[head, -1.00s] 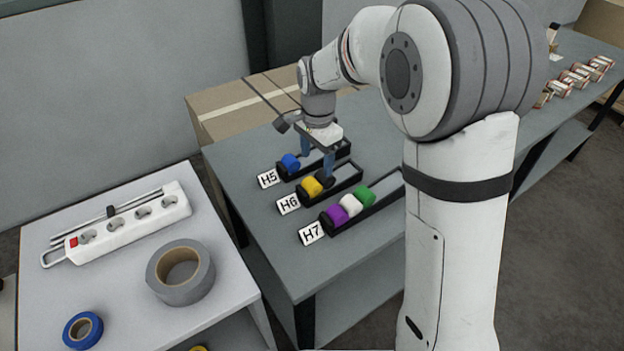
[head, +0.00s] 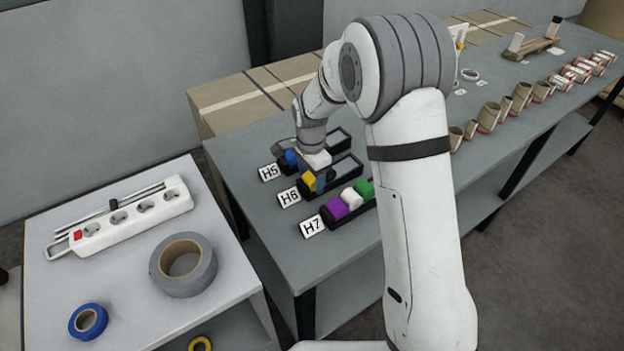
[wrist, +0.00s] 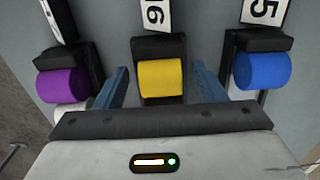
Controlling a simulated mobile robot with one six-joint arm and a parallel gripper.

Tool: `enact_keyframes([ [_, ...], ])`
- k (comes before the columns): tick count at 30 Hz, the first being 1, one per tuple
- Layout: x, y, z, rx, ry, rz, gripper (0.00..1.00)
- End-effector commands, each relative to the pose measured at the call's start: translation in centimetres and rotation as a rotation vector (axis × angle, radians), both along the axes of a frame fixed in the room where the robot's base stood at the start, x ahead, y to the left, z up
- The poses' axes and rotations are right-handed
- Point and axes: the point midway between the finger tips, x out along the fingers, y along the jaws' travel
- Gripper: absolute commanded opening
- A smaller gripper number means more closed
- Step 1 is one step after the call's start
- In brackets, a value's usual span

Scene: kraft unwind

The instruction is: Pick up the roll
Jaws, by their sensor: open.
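A yellow roll (head: 308,181) sits in the black tray (head: 348,170) labelled H6. In the wrist view the yellow roll (wrist: 160,78) lies between the two blue fingers of my gripper (wrist: 160,68), one on each side with visible gaps. My gripper is open over the H6 tray and holds nothing. In the head view it partly hides the yellow and blue rolls. A blue roll (wrist: 262,70) is in the H5 tray. A purple roll (head: 336,208), a white roll (head: 350,198) and a green roll (head: 364,188) are in the H7 tray.
The neighbouring trays stand close outside my fingers. A white side table (head: 130,260) holds a power strip (head: 132,216), grey tape (head: 183,265) and blue tape (head: 88,321). Cardboard tubes (head: 489,116) line the bench further right. A cardboard box (head: 225,112) is behind.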

Motion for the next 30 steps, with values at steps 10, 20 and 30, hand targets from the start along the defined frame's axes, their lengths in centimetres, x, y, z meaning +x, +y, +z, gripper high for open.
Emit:
enact_keyframes([
  [10, 0.02, -0.05, 0.03, 0.000, 0.000, -0.001, 0.45],
  [20, 0.02, -0.08, 0.04, 0.000, 0.000, -0.001, 0.18],
  [30, 0.09, -0.10, 0.77, 0.000, -0.002, -0.002, 0.16],
])
